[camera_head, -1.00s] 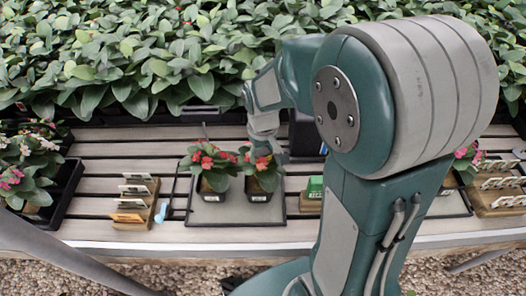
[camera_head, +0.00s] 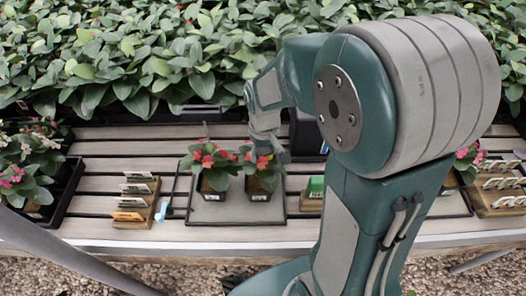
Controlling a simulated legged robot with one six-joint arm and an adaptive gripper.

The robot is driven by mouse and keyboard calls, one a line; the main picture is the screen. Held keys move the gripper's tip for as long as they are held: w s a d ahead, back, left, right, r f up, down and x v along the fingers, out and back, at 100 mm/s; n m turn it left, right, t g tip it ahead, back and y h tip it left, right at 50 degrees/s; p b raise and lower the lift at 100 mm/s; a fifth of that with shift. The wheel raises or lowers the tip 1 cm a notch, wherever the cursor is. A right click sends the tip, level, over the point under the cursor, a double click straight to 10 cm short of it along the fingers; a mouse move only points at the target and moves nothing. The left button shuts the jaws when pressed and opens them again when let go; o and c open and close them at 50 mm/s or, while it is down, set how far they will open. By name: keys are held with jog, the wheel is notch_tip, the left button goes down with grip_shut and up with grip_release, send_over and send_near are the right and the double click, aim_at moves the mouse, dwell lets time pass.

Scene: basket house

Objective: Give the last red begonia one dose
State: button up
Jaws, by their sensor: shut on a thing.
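Two red-flowered begonias in dark pots stand side by side on a grey tray (camera_head: 230,217) at the middle of the slatted bench. The left begonia (camera_head: 208,168) and the right begonia (camera_head: 259,184) both carry red blooms over green leaves, and each pot has a small white label. My gripper (camera_head: 277,156) is at the upper right of the right begonia, just behind or over its leaves. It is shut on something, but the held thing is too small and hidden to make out. I cannot tell whether it touches the plant.
A wooden rack of white and orange cards (camera_head: 136,198) stands left of the tray, with a light blue item (camera_head: 161,212) beside it. A green block (camera_head: 315,187) is at the right. Pink-flowered plants (camera_head: 33,172) fill a black tray at far left. Dense foliage lines the back.

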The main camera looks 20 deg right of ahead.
jog(key=shift+w+r, duration=0.1)
jog(key=shift+r, duration=3.3)
